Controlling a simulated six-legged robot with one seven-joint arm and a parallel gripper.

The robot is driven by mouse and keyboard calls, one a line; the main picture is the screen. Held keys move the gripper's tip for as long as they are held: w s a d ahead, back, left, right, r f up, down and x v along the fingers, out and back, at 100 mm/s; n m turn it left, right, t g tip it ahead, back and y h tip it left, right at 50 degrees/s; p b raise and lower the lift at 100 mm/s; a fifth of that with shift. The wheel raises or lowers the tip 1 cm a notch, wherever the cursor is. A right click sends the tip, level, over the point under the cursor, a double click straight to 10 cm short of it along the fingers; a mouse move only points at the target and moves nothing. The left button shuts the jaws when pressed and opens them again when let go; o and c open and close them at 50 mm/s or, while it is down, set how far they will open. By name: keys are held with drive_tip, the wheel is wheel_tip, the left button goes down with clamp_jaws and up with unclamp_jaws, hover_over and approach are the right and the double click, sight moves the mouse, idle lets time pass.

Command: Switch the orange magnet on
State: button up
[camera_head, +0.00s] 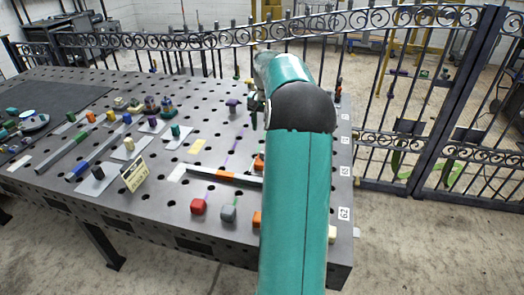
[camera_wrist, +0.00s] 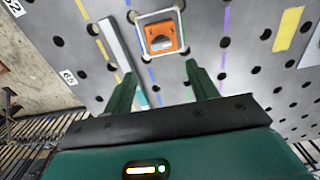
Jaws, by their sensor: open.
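The orange magnet (camera_wrist: 161,38) is a small orange block with a dark mark on its face. It lies inside a pale square outline on the dark perforated table, just beyond my fingertips in the wrist view. My gripper (camera_wrist: 161,78) is open and empty. Its two green fingers are spread, and the magnet lies ahead of the gap between them, apart from both. In the head view my arm covers most of this area. An orange piece (camera_head: 259,163) shows at the arm's left edge; I cannot tell for certain that it is the same magnet.
A grey bar (camera_wrist: 115,45) lies close left of the magnet in the wrist view. A red block (camera_head: 198,206) and a grey block (camera_head: 228,213) stand near the table's front edge. An ornate iron gate (camera_head: 450,110) stands right of the table (camera_head: 150,215). Several blocks crowd the left.

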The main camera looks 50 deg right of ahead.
wheel_tip(320, 180, down, 11)
drive_tip(key=shift+w+f, duration=0.15)
drive_tip(key=shift+f, duration=0.05)
drive_tip(key=c, duration=1)
